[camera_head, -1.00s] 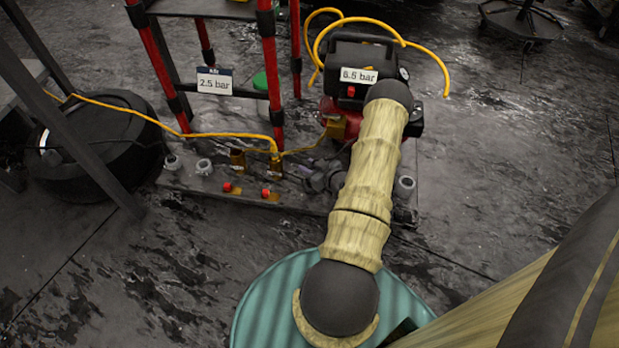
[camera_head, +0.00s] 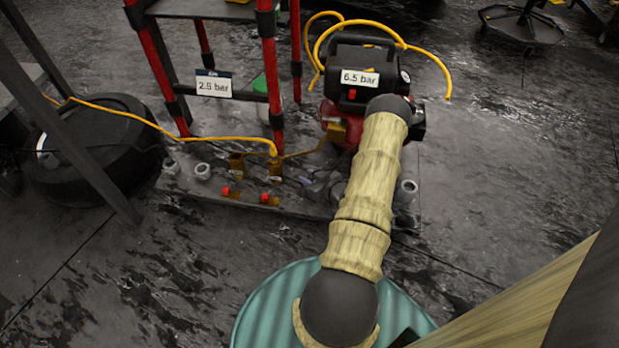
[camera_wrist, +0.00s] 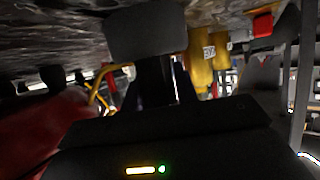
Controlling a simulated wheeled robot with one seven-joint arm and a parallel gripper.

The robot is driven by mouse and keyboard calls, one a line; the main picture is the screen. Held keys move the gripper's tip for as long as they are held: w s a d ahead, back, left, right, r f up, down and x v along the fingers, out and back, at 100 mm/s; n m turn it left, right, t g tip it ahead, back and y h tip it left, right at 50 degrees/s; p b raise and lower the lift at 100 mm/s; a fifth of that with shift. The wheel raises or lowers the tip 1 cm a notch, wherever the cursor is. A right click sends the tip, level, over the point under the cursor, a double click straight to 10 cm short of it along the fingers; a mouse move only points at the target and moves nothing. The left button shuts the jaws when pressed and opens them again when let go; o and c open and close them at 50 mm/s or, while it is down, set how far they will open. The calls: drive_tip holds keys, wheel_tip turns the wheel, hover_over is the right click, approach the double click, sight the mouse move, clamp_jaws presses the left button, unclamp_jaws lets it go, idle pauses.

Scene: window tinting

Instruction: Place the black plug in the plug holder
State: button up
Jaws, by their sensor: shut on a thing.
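In the wrist view, my gripper (camera_wrist: 155,80) is shut on a dark, blocky thing, the black plug (camera_wrist: 146,36) as far as I can tell. Its edges are hard to separate from the dark fingers. In the head view, my arm covers most of the gripper and I cannot make out the plug. The gripper appears to be over the grey base plate (camera_head: 222,190). On this plate stand pale round cups (camera_head: 203,171) and brass fittings (camera_head: 237,162) with red knobs. I cannot tell which of these is the plug holder.
A black compressor (camera_head: 352,62) labelled 6.5 bar stands behind the plate. A red-post stand (camera_head: 268,75) with a 2.5 bar label rises behind it. A yellow hose (camera_head: 130,108) crosses to a brass fitting. A round black object (camera_head: 85,165) lies left.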

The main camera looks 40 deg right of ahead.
drive_tip(key=o, duration=1)
drive_tip(key=shift+r, duration=0.1)
drive_tip(key=shift+s+r+p, duration=0.2)
drive_tip(key=shift+s+p, duration=0.05)
drive_tip(key=shift+p, duration=0.1)
drive_tip(key=p+v, duration=0.5)
drive_tip(key=v, duration=0.6)
drive_tip(key=shift+s, duration=0.25)
